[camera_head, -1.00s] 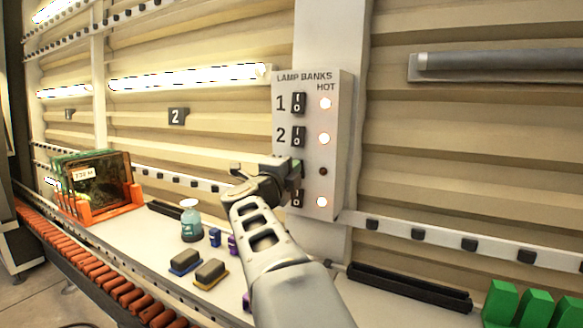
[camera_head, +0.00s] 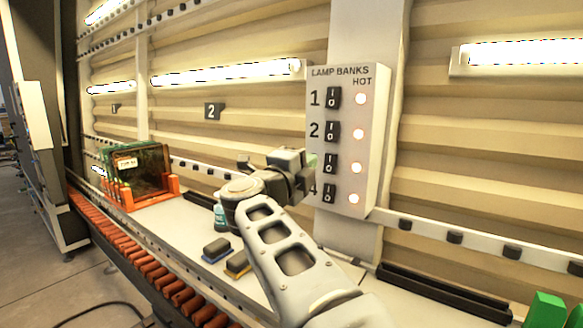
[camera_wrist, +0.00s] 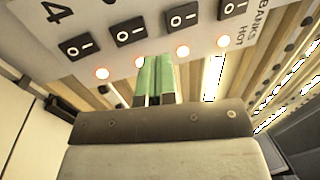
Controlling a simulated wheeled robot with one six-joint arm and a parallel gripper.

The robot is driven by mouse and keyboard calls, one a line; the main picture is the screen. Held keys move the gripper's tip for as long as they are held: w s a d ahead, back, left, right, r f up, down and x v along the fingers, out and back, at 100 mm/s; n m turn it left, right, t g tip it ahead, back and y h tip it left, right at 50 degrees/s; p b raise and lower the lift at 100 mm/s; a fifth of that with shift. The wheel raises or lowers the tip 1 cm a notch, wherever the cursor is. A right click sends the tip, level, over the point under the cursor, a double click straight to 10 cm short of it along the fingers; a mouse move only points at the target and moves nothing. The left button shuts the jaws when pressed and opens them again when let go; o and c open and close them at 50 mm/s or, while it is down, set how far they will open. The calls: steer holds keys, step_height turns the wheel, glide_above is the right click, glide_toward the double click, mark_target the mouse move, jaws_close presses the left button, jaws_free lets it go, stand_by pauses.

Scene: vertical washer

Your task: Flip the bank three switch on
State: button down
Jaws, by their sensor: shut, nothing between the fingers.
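The white lamp banks panel (camera_head: 343,140) carries a column of black rocker switches. The bank three switch (camera_head: 330,163) is the third one down, and it also shows in the wrist view (camera_wrist: 130,30). Its hot light (camera_head: 358,168) is lit, as are the other hot lights on the panel. My gripper (camera_head: 309,163) is just left of the panel at about the height of the bank three switch. Its green fingers (camera_wrist: 155,65) are together and empty, below the switches in the wrist view and apparently clear of them. The gripper partly hides the panel's left edge and the numeral 3.
A lit lamp tube (camera_head: 520,54) is on the wall at right. Below are a bench with two sponges (camera_head: 216,249), a bottle (camera_head: 220,215), an orange rack (camera_head: 150,200) of panels, a black tray (camera_head: 440,292) and green blocks (camera_head: 545,312). An orange roller conveyor (camera_head: 130,260) runs along the front.

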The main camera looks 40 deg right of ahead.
steer(key=shift+s+a+r+b, duration=0.15)
steer(key=shift+s+a, duration=0.1)
steer(key=shift+a, duration=0.7)
steer(key=shift+s+a+r+b, duration=0.2)
steer(key=shift+a, duration=0.75)
steer(key=shift+s+a+r+b, duration=0.15)
steer(key=shift+s+a, duration=0.1)
steer(key=shift+a, duration=0.7)
